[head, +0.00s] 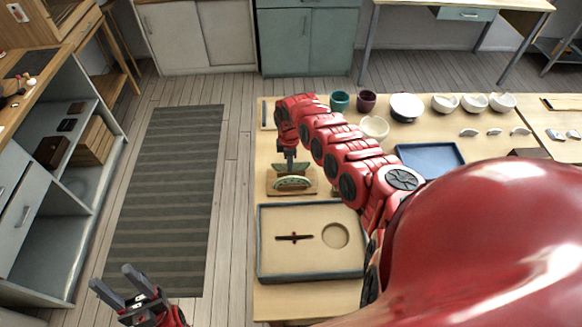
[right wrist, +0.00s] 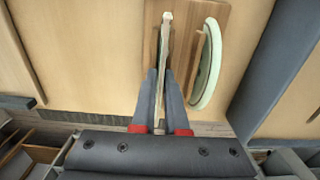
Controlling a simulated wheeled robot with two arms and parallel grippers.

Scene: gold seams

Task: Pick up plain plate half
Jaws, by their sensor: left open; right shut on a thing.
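A wooden stand (head: 308,187) on the table bears two plate halves. The plain plate half (head: 280,169), pale green, stands on edge at the back; in the right wrist view it is a thin upright edge (right wrist: 164,58). My right gripper (head: 290,163) is shut on it from above; its fingers (right wrist: 162,90) clasp the edge in the right wrist view. I cannot tell whether the half is clear of the stand. The other half (head: 292,183), with a patterned rim, stands in front; it also shows in the right wrist view (right wrist: 208,65). My left gripper (head: 112,277) is open and empty, off the table.
A tray (head: 290,268) with a dark red tool (head: 294,237) and a round recess lies in front of the stand. A blue tray (head: 430,158), cups (head: 340,101) and several bowls (head: 406,107) stand farther back. The floor mat (head: 170,190) is clear.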

